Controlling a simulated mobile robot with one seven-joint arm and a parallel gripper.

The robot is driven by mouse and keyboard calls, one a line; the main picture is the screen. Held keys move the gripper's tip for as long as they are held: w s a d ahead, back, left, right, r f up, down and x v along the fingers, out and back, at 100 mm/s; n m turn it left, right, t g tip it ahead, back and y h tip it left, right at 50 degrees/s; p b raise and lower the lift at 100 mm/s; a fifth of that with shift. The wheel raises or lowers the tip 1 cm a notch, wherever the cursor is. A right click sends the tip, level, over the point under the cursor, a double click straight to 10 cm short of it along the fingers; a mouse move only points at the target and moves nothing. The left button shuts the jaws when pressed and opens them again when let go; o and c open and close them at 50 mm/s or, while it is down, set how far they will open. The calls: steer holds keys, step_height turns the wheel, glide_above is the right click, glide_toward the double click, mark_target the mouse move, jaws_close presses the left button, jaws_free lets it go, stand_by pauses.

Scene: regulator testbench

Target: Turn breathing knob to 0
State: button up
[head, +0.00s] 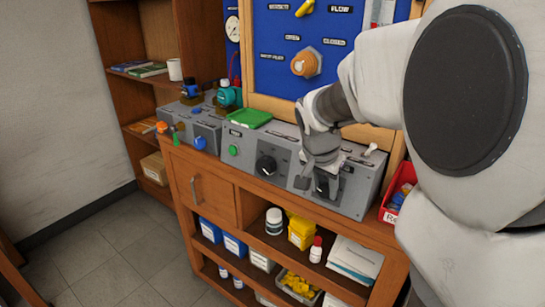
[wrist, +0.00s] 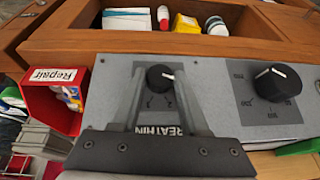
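The breathing knob (wrist: 160,77) is a small black dial with a pale pointer mark on the grey panel (wrist: 235,75). In the wrist view its pointer faces right. The label below it (wrist: 160,131) is partly hidden by my gripper. My gripper (wrist: 160,88) is open, with one finger on each side of the knob. A slim gap seems to show beside the knob; I cannot tell whether the fingers touch it. In the head view my gripper (head: 316,178) reaches down over the console's right part and partly covers the knob (head: 327,186).
A larger black knob (wrist: 277,83) sits beside it, also seen in the head view (head: 266,166). A red Repair bin (wrist: 52,98) stands close to the console. A toggle switch (head: 370,149) rises near my gripper. An open shelf (head: 275,239) lies below.

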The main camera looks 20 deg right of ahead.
jaws_close()
steer(key=shift+r+p, duration=0.1)
steer(key=shift+p, duration=0.2)
steer(key=shift+w+a+n+g+h+p, duration=0.15)
steer(key=shift+n+g+h+p, duration=0.35)
steer(key=shift+g+h+p, duration=0.25)
steer(key=shift+w+a+n+g+h+p, duration=0.15)
steer(key=shift+n+g+h+p, duration=0.5)
steer(key=shift+g, duration=0.2)
steer(key=g+h, duration=0.1)
steer(key=n+g+h+p, duration=0.1)
steer(key=n+h+p, duration=0.1)
steer(key=shift+w+a+f+g, duration=0.15)
steer(key=shift+w+f+g, duration=0.1)
steer(key=shift+g, duration=0.15)
steer(key=o, duration=0.9)
jaws_free()
steer(key=shift+s+f, duration=0.1)
steer(key=shift+c, duration=0.2)
